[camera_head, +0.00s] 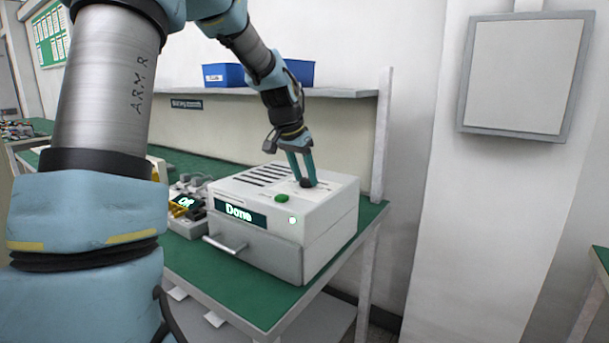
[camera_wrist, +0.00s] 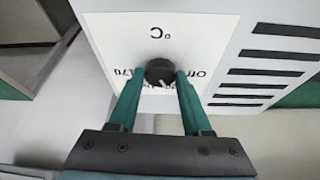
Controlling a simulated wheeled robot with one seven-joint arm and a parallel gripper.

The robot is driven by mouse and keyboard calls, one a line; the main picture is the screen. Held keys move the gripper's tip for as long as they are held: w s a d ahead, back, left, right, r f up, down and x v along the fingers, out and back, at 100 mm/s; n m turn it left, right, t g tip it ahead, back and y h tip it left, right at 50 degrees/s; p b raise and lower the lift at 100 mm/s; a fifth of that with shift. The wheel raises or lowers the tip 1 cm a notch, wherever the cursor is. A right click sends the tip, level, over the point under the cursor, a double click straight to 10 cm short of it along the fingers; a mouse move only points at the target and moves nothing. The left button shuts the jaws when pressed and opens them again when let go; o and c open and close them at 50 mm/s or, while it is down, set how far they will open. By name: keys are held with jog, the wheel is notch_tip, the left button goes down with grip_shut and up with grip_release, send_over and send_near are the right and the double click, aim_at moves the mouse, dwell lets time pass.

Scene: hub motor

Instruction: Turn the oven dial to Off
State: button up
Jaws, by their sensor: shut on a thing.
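The oven (camera_head: 330,215) is a white box on the green-topped bench, with a display reading "Done". Its black dial (camera_head: 307,183) is on the top face. In the wrist view the dial (camera_wrist: 159,72) sits between the two green fingertips of my gripper (camera_wrist: 160,76), which is shut on it. The gripper (camera_head: 303,178) reaches down to the dial from above in the head view. A white mark on the dial points down and slightly right in the wrist view. Upside-down labels show "Off" at right and "170" at left; those below are partly hidden.
A green button (camera_head: 282,198) is on the oven's top near the front, and a drawer handle (camera_head: 228,246) is on its front. Several dark vent slots (camera_wrist: 278,56) lie beside the dial. A shelf (camera_head: 340,92) with blue bins (camera_head: 224,75) is behind. Parts (camera_head: 186,200) crowd the left.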

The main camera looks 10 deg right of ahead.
grip_shut()
jog(key=shift+n, duration=0.3)
jog(key=n, duration=0.1)
jog(key=n+t+y+b, duration=0.1)
jog(key=n, duration=0.3)
jog(key=shift+s+d+y+b, duration=0.15)
jog(key=shift+d+y+b, duration=0.15)
jog(key=shift+b, duration=0.05)
jog(key=shift+n+t+y+b, duration=0.45)
jog(key=shift+n+y, duration=0.35)
jog(key=shift+n, duration=1.3)
jog(key=o, duration=0.9)
grip_release()
jog(key=shift+o, duration=0.2)
